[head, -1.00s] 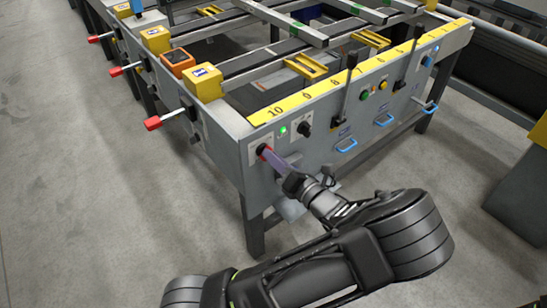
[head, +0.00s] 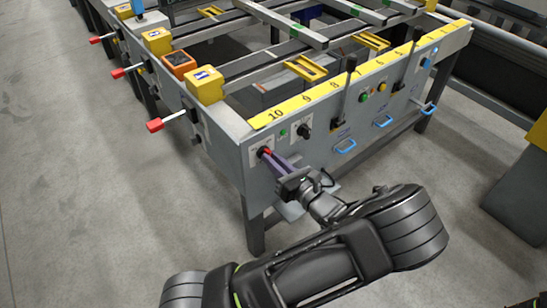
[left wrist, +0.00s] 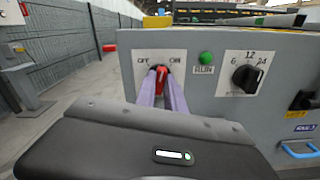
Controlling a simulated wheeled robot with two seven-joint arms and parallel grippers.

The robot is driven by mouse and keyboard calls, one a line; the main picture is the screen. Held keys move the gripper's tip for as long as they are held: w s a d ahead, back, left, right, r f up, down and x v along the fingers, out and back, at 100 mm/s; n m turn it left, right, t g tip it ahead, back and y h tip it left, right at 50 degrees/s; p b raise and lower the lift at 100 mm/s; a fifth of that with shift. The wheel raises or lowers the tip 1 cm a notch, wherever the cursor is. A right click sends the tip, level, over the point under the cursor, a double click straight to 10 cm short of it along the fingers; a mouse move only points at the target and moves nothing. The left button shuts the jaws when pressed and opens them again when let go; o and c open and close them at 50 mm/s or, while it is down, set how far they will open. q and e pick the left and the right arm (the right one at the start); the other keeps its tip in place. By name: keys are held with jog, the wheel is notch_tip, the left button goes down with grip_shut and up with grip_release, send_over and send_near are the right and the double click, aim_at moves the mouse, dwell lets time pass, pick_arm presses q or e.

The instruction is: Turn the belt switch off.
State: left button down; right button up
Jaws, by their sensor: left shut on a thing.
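The belt switch (left wrist: 161,76) is a red knob on a plate marked OFF at left and ON at right, on the table's grey end panel. It also shows in the head view (head: 266,152), partly hidden by my fingers. My left gripper (left wrist: 162,84) has its two purple fingers closed on either side of the knob; it also shows in the head view (head: 273,158). The knob's exact pointing is hard to tell between the fingers. A green RUN lamp (left wrist: 206,58) sits right of the switch and looks dull in the head view (head: 283,133). My right gripper is out of view.
A black dial (left wrist: 247,77) marked 6, 12 and 24 is right of the lamp. Black levers (head: 347,88) and blue handles (head: 346,146) are further along the panel. Red-tipped handles (head: 155,125) stick out at the left side. The floor at left is clear.

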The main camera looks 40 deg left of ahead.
pick_arm(q)
jog(key=n, duration=1.1)
jog(key=shift+s+f+n+b, duration=0.15)
jog(key=shift+s+n+b, duration=0.05)
jog(key=shift+n+b, duration=0.1)
dwell(0.3)
jog(key=c, duration=1.4)
grip_release()
jog(key=shift+c, duration=0.2)
jog(key=v, duration=0.7)
jog(key=shift+d, duration=0.35)
jog(key=shift+s, duration=0.1)
